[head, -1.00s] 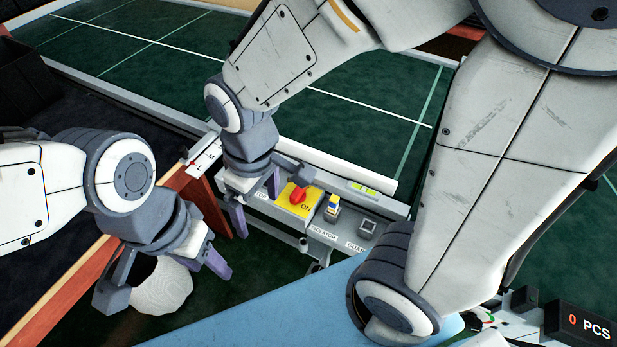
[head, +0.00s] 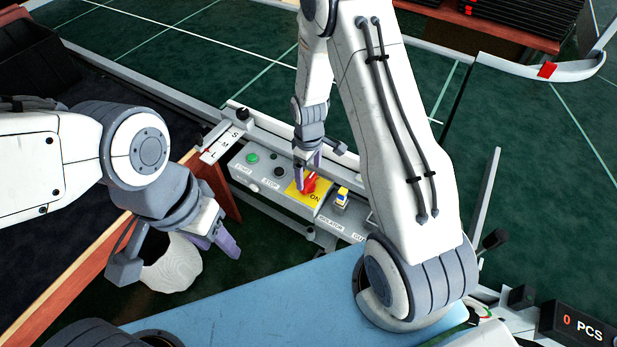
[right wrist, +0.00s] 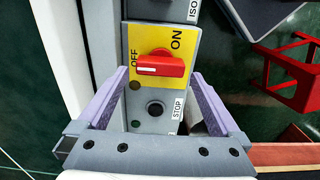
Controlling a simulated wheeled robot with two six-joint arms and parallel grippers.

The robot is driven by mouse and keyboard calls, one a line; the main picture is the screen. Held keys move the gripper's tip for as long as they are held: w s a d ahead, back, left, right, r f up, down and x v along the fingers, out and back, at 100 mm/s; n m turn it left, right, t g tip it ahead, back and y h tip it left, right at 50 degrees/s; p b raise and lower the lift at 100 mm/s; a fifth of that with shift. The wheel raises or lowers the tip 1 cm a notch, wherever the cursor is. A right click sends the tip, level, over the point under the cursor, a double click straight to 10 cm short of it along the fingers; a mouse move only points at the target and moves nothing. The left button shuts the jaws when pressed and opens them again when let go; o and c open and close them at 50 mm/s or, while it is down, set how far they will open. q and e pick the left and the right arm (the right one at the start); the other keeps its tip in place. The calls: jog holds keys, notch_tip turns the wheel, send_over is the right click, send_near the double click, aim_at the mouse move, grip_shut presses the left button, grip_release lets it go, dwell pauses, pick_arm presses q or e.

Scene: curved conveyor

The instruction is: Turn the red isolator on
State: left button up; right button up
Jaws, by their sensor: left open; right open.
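The red isolator knob (head: 310,183) sits on a yellow plate (head: 296,199) on the grey control panel, partly hidden in the head view. In the right wrist view the red knob (right wrist: 172,67) lies crosswise, its white line at the end nearer OFF. ON is printed on the plate's other side. My right gripper (head: 310,166) is open at the knob. In the wrist view its fingertips (right wrist: 160,72) are on either side of the knob, with gaps visible; contact is not seen. My left gripper (head: 180,258) is open, away at the left.
A white rounded object (head: 172,268) is beside my left gripper. A blue surface (head: 260,300) is in front.

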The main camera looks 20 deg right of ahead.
aim_at(309, 180)
jog(key=shift+f, duration=1.95)
jog(key=c, duration=1.1)
